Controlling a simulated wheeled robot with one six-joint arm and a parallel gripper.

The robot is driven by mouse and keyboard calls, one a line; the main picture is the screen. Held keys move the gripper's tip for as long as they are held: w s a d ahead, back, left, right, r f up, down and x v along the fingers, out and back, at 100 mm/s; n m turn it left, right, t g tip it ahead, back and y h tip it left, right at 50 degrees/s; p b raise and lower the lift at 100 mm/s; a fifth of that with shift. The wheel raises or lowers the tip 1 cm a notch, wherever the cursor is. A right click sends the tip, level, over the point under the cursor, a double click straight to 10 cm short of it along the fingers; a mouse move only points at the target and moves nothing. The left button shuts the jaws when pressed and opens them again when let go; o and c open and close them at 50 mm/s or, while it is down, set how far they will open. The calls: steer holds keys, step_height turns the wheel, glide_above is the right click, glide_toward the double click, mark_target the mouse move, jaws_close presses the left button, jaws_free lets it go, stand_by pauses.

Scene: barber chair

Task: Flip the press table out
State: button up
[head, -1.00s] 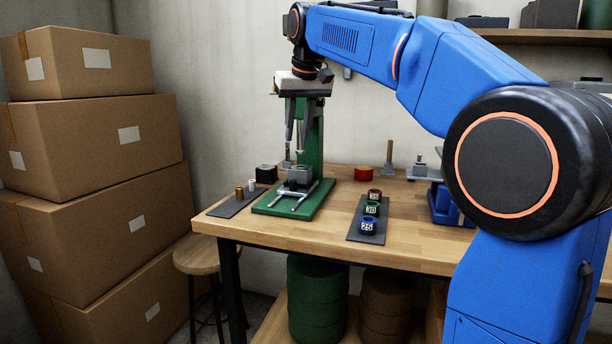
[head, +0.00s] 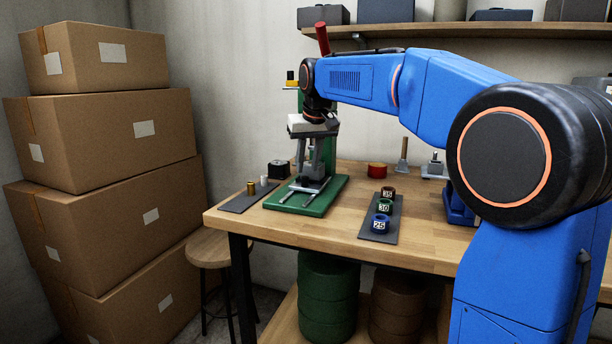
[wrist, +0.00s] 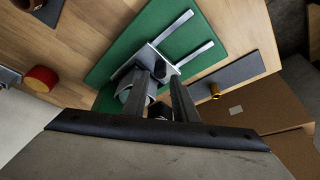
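The green press stands at the left of the workbench, its base (head: 325,200) flat on the wood and its column (head: 331,150) partly behind my arm. The grey forked press table (head: 294,195) lies low over the base, with its prongs toward the bench's front; it also shows in the wrist view (wrist: 190,50). My gripper (head: 312,180) points down over the table's rear part. In the wrist view its two fingers (wrist: 163,75) are apart at the fork's root, close to the grey metal. Whether they touch it is unclear. The part behind the fingers is hidden.
A dark strip with small brass and white pieces (head: 247,198) lies left of the press. A dark strip with numbered rings (head: 380,232) lies right. A red round tin (head: 377,169) stands behind. Stacked boxes (head: 110,135) fill the left. Bare wood lies between press and rings.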

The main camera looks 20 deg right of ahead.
mark_target(305, 177)
steer(key=shift+x, duration=2.25)
jaws_close()
